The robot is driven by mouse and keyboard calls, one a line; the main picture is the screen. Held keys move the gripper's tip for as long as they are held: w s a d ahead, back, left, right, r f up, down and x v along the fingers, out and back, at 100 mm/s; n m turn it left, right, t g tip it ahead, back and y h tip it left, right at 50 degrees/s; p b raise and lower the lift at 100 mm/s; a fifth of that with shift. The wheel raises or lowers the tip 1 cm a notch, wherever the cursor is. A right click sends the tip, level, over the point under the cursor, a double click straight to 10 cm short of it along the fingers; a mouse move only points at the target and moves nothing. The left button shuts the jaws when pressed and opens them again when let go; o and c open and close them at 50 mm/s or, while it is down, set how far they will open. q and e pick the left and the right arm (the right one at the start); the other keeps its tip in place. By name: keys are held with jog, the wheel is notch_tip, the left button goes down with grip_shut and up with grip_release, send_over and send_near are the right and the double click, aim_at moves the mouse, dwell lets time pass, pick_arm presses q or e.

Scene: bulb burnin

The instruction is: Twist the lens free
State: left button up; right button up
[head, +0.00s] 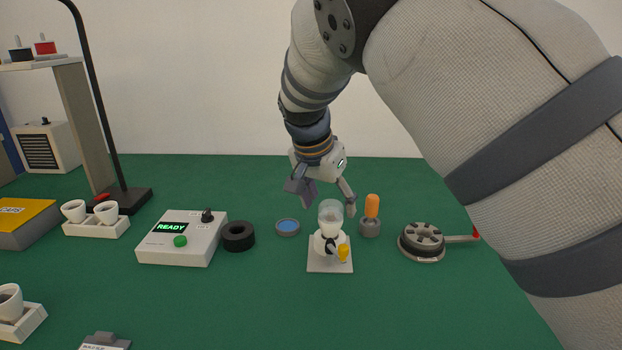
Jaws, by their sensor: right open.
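A lamp fixture (327,242) with a white body and a yellow knob (343,252) stands upright on a pale square base plate (329,267). A clear, cup-shaped lens (330,211) sits on top of it. My right gripper (326,204) is open and points down just above the lens, its fingers spread to either side. Whether a finger touches the lens I cannot tell. My left gripper is out of view.
A blue-topped round dish (287,227) and a black ring (238,236) lie left of the fixture, beside a white box reading READY (182,250). An orange-handled tool in a grey holder (371,226) and a round grey turntable (421,250) stand right.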

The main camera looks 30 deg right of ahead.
jog(key=shift+w+d+f, duration=0.2)
jog(key=shift+d+f, duration=0.1)
jog(key=shift+f, duration=0.35)
jog(key=shift+c, duration=0.2)
jog(key=c, duration=1.2)
jog(key=shift+o, duration=0.3)
jog(key=shift+s+r+n, duration=0.1)
jog(key=shift+r+n, duration=0.1)
jog(key=shift+n, duration=0.1)
jog(key=shift+n+t+p, duration=0.5)
jog(key=shift+n+p, duration=0.25)
jog(key=shift+n, duration=0.25)
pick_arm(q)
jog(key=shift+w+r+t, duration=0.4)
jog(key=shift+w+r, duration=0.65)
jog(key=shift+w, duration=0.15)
pick_arm(e)
jog(key=shift+f, duration=0.15)
